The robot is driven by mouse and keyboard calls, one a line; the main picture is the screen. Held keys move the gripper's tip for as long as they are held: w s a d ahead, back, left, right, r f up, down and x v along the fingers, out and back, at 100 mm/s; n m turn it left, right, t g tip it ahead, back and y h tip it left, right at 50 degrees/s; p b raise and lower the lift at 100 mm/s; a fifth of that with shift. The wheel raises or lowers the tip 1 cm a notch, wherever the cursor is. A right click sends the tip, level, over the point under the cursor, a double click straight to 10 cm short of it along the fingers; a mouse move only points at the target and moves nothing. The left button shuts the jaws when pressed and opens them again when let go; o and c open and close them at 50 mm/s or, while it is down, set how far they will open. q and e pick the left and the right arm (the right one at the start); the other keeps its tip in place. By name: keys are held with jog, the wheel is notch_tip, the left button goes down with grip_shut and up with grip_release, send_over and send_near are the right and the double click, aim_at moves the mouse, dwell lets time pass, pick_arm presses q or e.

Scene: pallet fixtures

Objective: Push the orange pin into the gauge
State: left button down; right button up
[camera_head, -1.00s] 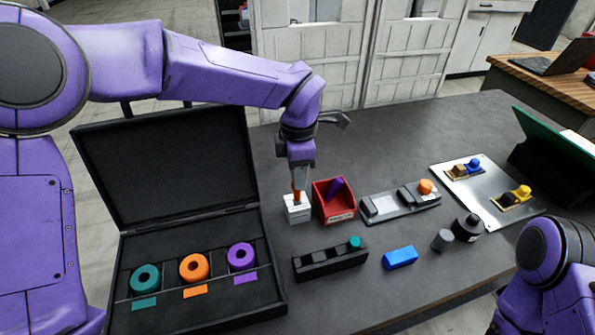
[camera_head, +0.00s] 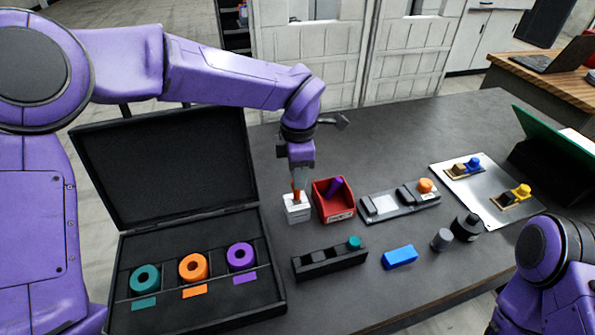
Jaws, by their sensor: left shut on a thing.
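My left gripper (camera_head: 298,187) points down over a small white block (camera_head: 297,209), which I take to be the gauge. The gripper is shut on the orange pin (camera_head: 297,196), which stands upright at the top of the block. Only a short stretch of the pin shows between the fingers and the block. I cannot tell how deep its lower end sits. My right arm shows at the lower right, but its gripper is out of view.
A red bin (camera_head: 332,208) with a purple pin (camera_head: 334,187) stands close to the block's right. An open black case (camera_head: 260,306) with teal, orange and purple rings is at the left. A black rack (camera_head: 318,265), a blue block (camera_head: 399,257) and a grey fixture (camera_head: 385,212) lie to the right.

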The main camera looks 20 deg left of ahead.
pick_arm(q)
jog(key=shift+f+b, duration=0.3)
jog(key=shift+f, duration=0.25)
jog(key=shift+c, duration=2.3)
grip_release()
notch_tip(320, 180, up, 9)
jog(key=p, duration=0.9)
jog(key=shift+w, duration=0.1)
jog(key=shift+c, duration=0.2)
grip_shut()
